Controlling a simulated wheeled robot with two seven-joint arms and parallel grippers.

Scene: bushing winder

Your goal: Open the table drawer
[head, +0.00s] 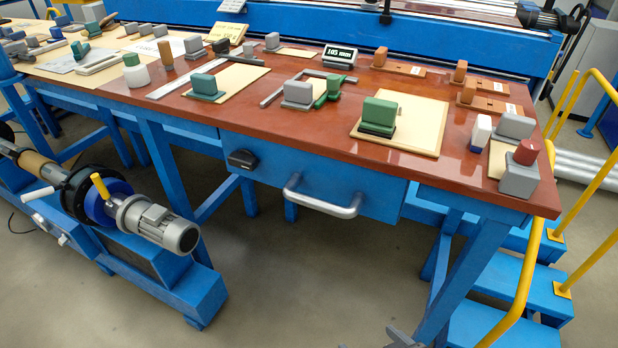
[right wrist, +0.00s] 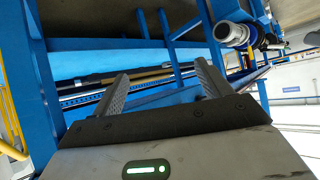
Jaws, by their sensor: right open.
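The table drawer (head: 265,172) has a blue front under the brown-red table top (head: 310,135) in the head view. Its front looks flush with the table frame, so it appears closed. A grey bar handle (head: 323,203) runs across it, and a black lock-like block (head: 242,158) sits at its upper left. My right gripper (head: 398,338) only just shows at the bottom edge of the head view, below and apart from the handle. In the right wrist view my right gripper (right wrist: 163,82) has its fingers wide apart with nothing between them. My left gripper is not in view.
Several blocks and boards stand on the table top. A blue table leg (head: 465,275) and blue steps (head: 510,290) with a yellow rail (head: 530,265) stand at the right. A motor unit (head: 160,226) is at the left. The floor before the drawer is clear.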

